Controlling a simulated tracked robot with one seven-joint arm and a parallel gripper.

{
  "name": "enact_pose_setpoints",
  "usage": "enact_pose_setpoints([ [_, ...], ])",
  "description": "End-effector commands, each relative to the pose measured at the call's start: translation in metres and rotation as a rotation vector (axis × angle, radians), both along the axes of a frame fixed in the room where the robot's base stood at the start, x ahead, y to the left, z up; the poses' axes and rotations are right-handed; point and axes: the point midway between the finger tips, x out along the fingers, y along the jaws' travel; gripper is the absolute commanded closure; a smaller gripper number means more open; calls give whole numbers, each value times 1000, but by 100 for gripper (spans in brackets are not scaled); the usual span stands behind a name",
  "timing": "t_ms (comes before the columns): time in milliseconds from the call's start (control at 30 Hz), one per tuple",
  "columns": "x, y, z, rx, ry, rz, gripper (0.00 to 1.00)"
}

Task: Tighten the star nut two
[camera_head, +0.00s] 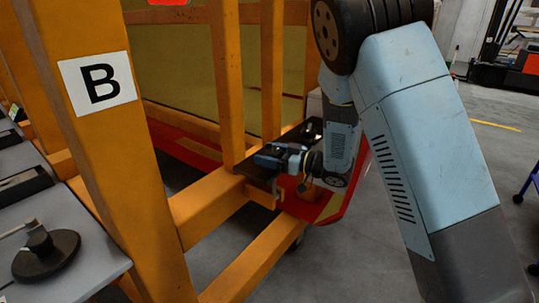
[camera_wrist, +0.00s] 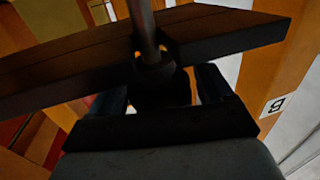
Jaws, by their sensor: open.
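In the wrist view, a dark star nut (camera_wrist: 158,84) sits on a dark upright rod (camera_wrist: 145,28). My gripper (camera_wrist: 164,90) is open, with one finger on each side of the nut. I cannot tell whether the fingers touch it. In the head view, my gripper (camera_head: 268,160) is low at the orange frame, beside a dark plate (camera_head: 256,175). The nut cannot be made out there, and nothing shows which number it bears.
A dark beam (camera_wrist: 75,65) runs across the wrist view behind the nut. The orange frame (camera_head: 110,160) bears a B label (camera_head: 97,83) and stands close to my arm. A red-edged panel (camera_head: 188,148) lies behind it. A grey table (camera_head: 75,215) is at left; grey floor is open at right.

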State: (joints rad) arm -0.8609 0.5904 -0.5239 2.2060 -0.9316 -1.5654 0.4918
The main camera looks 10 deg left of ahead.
Motion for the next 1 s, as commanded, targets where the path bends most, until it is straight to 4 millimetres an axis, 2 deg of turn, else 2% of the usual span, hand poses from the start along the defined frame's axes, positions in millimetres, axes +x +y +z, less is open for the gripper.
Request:
enact_pose_setpoints([
  [67,0,0,0,0,0,0,20],
  [600,0,-1,0,0,0,-1,71],
  [1000,2,-2,1,2,1,-81,72],
])
